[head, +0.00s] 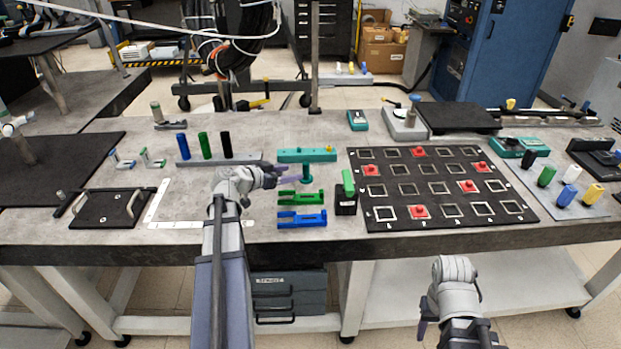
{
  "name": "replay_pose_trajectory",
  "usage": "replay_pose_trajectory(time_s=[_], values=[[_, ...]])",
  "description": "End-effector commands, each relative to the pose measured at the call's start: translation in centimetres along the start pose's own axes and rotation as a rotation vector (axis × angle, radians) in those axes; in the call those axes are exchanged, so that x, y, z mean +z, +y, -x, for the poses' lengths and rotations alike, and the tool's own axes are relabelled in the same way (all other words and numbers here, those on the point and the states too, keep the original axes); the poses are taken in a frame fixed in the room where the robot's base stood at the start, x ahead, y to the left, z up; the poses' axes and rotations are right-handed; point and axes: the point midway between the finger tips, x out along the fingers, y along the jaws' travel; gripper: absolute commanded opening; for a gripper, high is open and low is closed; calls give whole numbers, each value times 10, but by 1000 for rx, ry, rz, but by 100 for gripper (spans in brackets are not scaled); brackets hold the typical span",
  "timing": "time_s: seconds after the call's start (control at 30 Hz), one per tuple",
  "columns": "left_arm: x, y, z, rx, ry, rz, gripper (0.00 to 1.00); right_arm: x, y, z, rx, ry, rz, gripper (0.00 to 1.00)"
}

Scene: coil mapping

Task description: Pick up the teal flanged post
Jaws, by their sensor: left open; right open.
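The teal flanged post (306,173) stands upright on the table, just in front of a long teal bar (290,156); its top is close to the bar, and I cannot tell whether they touch. My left gripper (292,174) is open and points right at the post, with its purple fingers just left of it. I cannot tell whether the post is between the fingertips. My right gripper (424,328) is open and empty, low in front of the table and far from the post.
Green (301,198) and blue (302,219) holders lie in front of the post. A black block with a green top (346,195) stands to its right, beside a black grid board (450,215) with red pieces. A rack with blue, green and black posts (203,146) is at back left.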

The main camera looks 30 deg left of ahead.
Motion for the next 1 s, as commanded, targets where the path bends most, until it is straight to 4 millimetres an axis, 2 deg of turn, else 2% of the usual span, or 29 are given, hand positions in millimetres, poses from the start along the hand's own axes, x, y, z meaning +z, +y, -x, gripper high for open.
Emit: replay_pose_trajectory(time_s=[0.03, 0.27, 0.5, 0.77, 1.0], values=[[6, 0, -2, 0, 0, 0, 65, 0, -1, -6, 0, 0, 0, 50], [6, 0, -4, 0, 0, 0, 65, 0, -1, -7, 0, 0, 0, 50], [7, -1, -26, 2, 0, -1, 65, -1, -2, -16, 0, 0, 0, 50], [5, -1, -34, 1, 0, 0, 65, -1, -2, -18, 0, 0, 0, 50], [4, -2, -68, 3, 0, -1, 65, -2, -3, -29, 0, 0, 0, 50]])
